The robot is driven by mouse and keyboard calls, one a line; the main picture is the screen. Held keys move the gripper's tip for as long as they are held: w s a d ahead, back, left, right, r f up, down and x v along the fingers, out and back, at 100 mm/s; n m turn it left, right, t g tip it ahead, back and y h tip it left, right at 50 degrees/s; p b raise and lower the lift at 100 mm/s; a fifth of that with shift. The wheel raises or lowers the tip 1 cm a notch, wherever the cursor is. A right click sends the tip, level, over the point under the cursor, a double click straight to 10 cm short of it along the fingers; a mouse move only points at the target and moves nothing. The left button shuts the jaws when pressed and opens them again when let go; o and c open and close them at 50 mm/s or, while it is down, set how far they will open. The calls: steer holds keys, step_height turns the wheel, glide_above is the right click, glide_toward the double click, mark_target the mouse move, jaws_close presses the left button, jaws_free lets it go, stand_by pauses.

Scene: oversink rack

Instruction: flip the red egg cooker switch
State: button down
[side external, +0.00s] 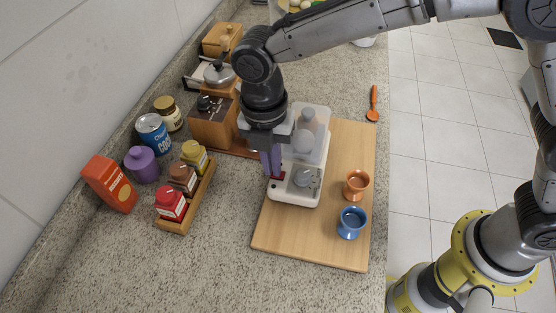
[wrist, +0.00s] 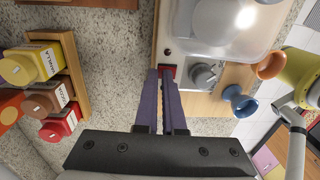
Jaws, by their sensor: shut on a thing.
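The white egg cooker (side external: 290,195) stands on the wooden board, with a clear lid covering its back part. Its grey knob (side external: 307,178) is on the front panel, with the red switch (side external: 279,177) to its left. The switch also shows in the wrist view (wrist: 168,69), partly hidden by the fingertips. My gripper (side external: 272,175) points down at the switch with its purple fingers close together. In the wrist view the fingertips (wrist: 166,76) are at the red switch and shut on it. The switch's exact tilt is hidden.
An orange cup (side external: 356,185) and a blue cup (side external: 350,223) stand on the board (side external: 295,240) right of the cooker. A rack of bottles (side external: 181,215) is to the left. A wooden grinder (side external: 211,125) stands behind my gripper. The counter between rack and board is clear.

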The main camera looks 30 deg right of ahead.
steer(key=shift+s+d+f, duration=0.25)
steer(key=shift+f, duration=0.35)
steer(key=shift+s+d, duration=0.55)
step_height(320, 180, up, 15)
steer(key=w+a, duration=0.1)
steer(key=shift+w+a+r, duration=0.15)
steer(key=shift+w+a, duration=0.1)
stand_by(0.4)
